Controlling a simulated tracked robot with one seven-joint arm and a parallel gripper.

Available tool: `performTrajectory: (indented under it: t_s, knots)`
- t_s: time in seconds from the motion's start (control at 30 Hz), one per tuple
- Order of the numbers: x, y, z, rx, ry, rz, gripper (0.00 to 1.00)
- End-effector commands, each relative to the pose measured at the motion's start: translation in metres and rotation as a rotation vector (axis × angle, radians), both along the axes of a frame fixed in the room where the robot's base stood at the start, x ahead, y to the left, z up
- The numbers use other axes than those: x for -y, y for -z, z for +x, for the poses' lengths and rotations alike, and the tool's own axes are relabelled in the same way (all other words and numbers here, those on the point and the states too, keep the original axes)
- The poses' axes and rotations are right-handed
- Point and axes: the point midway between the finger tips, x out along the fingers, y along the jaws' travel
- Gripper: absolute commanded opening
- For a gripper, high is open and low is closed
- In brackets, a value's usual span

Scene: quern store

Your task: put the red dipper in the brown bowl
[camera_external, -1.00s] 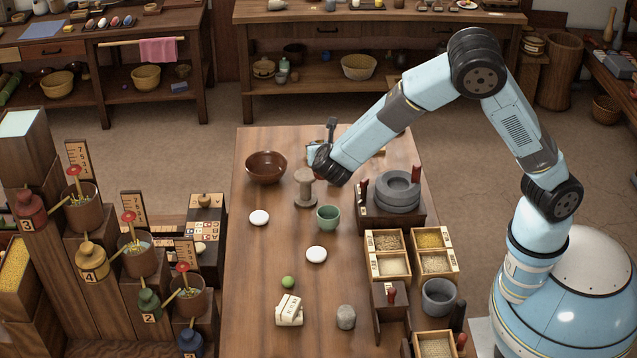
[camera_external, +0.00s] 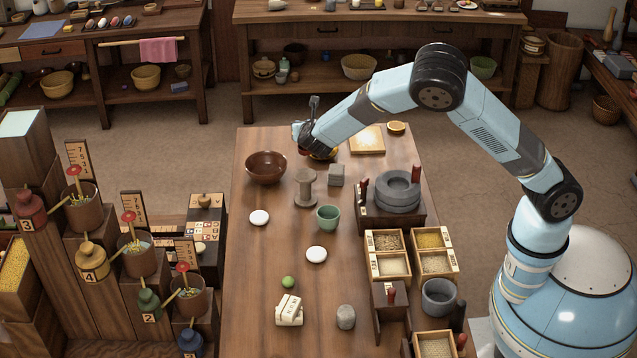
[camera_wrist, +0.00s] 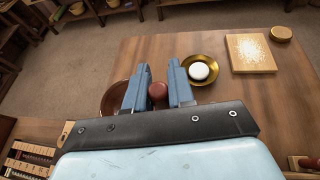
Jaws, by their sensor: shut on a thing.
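The brown bowl (camera_external: 266,168) stands at the far left of the table; in the wrist view the bowl (camera_wrist: 112,98) is partly hidden behind my left finger. My gripper (camera_external: 303,137) is above the far part of the table, right of and behind the bowl. In the wrist view my gripper (camera_wrist: 159,78) is shut on a dark red, rounded piece, which looks like the red dipper (camera_wrist: 158,93). Only its end shows between the fingers; the rest is hidden, and the outside view does not show it clearly.
A brass dish (camera_wrist: 212,72) holding a white round piece (camera_wrist: 200,71) stands close to the right finger. A wooden spool (camera_external: 305,188), grey cube (camera_external: 336,175), green cup (camera_external: 328,217) and quern (camera_external: 397,190) stand nearby. A pale board (camera_external: 367,139) lies at the far right.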

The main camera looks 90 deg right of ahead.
Motion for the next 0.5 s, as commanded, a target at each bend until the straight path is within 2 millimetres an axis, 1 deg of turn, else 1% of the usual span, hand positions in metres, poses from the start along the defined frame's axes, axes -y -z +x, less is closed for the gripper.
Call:
performTrajectory:
  t_s: [0.17, 0.47, 0.5]
  knots:
    - [0.013, 0.014, 0.024, 0.0, 0.001, -0.001, 0.0]
    - [0.038, 0.041, 0.078, 0.001, 0.0, -0.001, 0.0]
    - [0.041, 0.048, 0.084, -0.002, 0.0, 0.001, 0.0]
